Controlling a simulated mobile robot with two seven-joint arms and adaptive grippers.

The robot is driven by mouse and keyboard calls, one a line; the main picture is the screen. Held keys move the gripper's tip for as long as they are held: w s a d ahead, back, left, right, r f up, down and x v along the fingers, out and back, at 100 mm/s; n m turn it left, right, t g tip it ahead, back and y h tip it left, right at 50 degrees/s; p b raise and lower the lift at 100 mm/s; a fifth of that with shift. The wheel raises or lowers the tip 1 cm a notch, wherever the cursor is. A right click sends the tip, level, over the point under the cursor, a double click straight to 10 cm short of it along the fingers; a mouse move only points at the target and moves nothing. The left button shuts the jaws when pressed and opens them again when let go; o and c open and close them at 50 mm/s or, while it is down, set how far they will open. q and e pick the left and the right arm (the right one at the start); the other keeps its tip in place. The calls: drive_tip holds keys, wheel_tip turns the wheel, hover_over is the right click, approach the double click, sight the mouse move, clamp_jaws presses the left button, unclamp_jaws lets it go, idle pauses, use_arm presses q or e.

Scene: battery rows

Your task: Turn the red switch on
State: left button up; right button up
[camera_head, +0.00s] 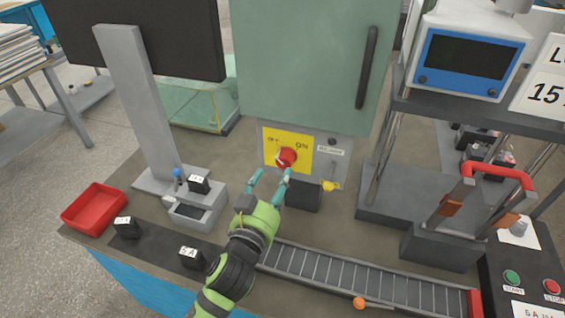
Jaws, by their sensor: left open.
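The red switch (287,158) is a rotary knob on a yellow plate (271,141) with OFF on its left and ON on its right. The plate is on the front of a grey box below a green cabinet (305,60). My left gripper (271,176) is open, with two teal fingers pointing up at the knob. The right fingertip is just below the knob's lower edge; I cannot tell if it touches. The left fingertip is lower left of it. The knob's exact angle is hard to read. My right gripper is not in view.
A roller conveyor (345,277) runs along the front. A black block (303,196) sits just right of the fingers. Black battery blocks (191,258) and a red tray (95,208) are at left. A monitor stand (140,95) rises behind them. A red-handled device (497,172) stands at right.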

sight(283, 163)
use_arm(q)
drive_tip(key=p+x, duration=0.1)
drive_tip(key=x, duration=0.5)
drive_tip(key=shift+w, duration=0.35)
